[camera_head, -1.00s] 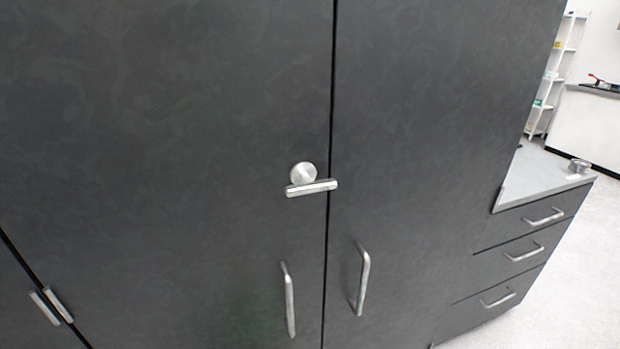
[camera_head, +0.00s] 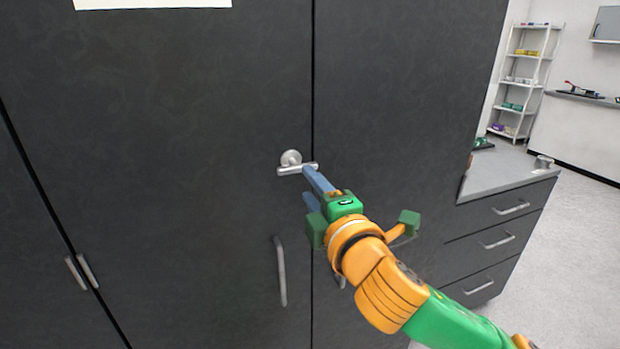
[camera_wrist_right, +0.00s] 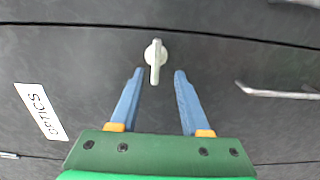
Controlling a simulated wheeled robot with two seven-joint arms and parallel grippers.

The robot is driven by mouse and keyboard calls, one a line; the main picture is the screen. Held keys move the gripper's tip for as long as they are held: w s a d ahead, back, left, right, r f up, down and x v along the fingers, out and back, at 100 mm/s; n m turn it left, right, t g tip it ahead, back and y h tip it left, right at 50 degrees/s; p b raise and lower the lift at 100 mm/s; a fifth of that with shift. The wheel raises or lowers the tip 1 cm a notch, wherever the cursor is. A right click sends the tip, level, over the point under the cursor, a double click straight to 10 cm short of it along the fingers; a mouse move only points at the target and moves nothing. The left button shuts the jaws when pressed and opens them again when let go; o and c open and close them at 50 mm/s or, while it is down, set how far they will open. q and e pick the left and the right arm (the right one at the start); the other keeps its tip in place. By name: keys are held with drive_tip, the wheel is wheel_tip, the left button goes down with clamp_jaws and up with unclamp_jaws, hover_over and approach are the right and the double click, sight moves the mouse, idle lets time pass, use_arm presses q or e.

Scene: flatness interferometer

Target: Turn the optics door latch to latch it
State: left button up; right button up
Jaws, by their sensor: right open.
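The optics door latch is a silvery round hub with a short bar handle (camera_head: 290,160) on the dark cabinet door, close to the seam between two doors. In the head view the bar lies nearly level, its right end crossing the seam. My right gripper (camera_head: 308,183) is open, with its blue fingers near the bar's right end. In the right wrist view the latch (camera_wrist_right: 155,58) lies between and just beyond the spread fingertips (camera_wrist_right: 159,73), with no clear contact. My left gripper is not in view.
A white label reading OPTICS (camera_wrist_right: 41,111) is on the door. A vertical pull handle (camera_head: 281,272) is below the latch. A grey counter (camera_head: 505,172) with drawers stands at the right, and a white shelf (camera_head: 520,85) is behind it.

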sight(299, 171)
drive_tip(key=x, duration=0.2)
drive_tip(key=p+x, duration=0.1)
drive_tip(key=x, duration=0.1)
drive_tip(key=p+x, duration=0.1)
drive_tip(key=x, duration=0.2)
drive_tip(key=shift+r, duration=0.35)
clamp_jaws()
